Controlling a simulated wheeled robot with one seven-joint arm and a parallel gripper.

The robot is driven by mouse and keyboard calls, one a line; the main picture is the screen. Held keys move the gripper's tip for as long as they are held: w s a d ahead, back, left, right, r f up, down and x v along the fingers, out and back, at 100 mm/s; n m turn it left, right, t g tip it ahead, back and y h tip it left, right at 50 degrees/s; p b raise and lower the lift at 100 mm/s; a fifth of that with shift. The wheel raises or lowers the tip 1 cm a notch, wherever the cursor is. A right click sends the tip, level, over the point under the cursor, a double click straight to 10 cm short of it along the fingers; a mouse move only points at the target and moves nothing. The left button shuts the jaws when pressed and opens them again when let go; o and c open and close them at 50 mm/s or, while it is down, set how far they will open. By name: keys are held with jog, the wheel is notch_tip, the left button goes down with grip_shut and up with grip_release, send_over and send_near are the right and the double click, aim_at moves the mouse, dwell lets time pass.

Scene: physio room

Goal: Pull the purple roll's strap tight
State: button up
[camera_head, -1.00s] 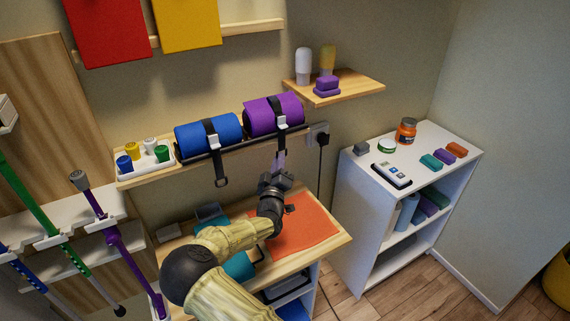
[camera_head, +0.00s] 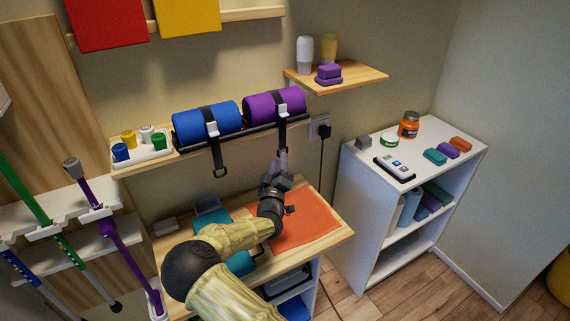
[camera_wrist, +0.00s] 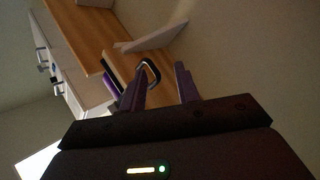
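The purple roll (camera_head: 262,108) lies on the wall shelf, right of the blue roll. Its black strap (camera_head: 282,132) passes over it through a pale buckle (camera_head: 283,110), and the tail hangs below the shelf edge. My gripper (camera_head: 281,159) is just below that tail, fingers pointing up. In the wrist view my gripper's two purple fingers (camera_wrist: 165,78) stand apart. A dark loop with a bright edge (camera_wrist: 154,68), seemingly the strap's end ring, shows by the left fingertip. I see nothing clamped between the fingers; whether the loop touches a finger is unclear.
The blue roll (camera_head: 190,123) has its own hanging strap and ring (camera_head: 220,171). Below is a wooden desk (camera_head: 340,235) with an orange mat (camera_head: 318,230). A white cabinet (camera_head: 360,220) stands right.

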jog(key=shift+d+r, duration=0.1)
jog(key=shift+s, duration=0.1)
jog(key=b+v, duration=0.3)
jog(key=v, duration=1.4)
jog(key=shift+b, duration=0.4)
